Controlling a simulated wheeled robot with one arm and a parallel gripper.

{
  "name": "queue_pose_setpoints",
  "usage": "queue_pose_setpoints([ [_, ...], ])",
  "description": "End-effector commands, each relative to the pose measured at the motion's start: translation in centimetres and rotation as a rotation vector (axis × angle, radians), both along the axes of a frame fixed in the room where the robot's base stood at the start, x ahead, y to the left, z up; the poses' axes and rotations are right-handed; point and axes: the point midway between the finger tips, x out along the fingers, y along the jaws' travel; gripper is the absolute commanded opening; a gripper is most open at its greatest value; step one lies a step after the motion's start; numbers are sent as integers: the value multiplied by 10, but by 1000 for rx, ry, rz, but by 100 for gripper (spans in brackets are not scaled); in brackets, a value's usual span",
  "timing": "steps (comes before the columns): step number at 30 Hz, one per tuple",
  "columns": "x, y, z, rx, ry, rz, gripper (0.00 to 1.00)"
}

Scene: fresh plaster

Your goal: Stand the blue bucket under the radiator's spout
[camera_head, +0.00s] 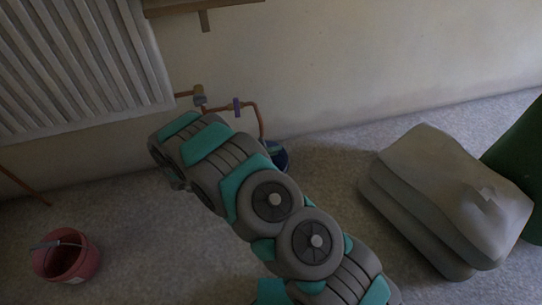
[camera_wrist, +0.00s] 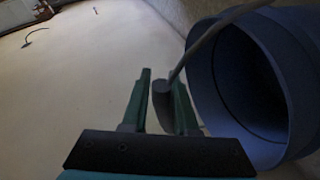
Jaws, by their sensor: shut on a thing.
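The blue bucket (camera_head: 279,157) is mostly hidden behind my arm in the head view, low by the wall near the radiator's pipes. In the wrist view the blue bucket (camera_wrist: 290,85) fills the right side, its open mouth showing. My gripper (camera_wrist: 163,85) is shut on the grip of its handle (camera_wrist: 163,102). My gripper is hidden behind my arm in the head view. The radiator (camera_head: 75,65) hangs at upper left. Brass fittings (camera_head: 199,94) and a copper pipe (camera_head: 256,112) bending downward sit at its lower right. I cannot tell whether the bucket touches the floor.
A pink-red bucket (camera_head: 70,262) stands on the floor at lower left. Grey stacked sacks (camera_head: 445,195) lie at right, with a dark green object (camera_head: 525,150) beside them. A wooden shelf (camera_head: 200,6) is on the wall above. The floor between the pink-red bucket and my arm is clear.

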Motion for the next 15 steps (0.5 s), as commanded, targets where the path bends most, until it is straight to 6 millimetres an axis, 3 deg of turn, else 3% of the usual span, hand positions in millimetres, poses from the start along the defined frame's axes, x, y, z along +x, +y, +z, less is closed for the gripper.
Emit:
queue_pose_setpoints([
  [7, 14, 4, -4, 1, -2, 0, 0],
  [15, 13, 3, -36, -1, 2, 0, 0],
])
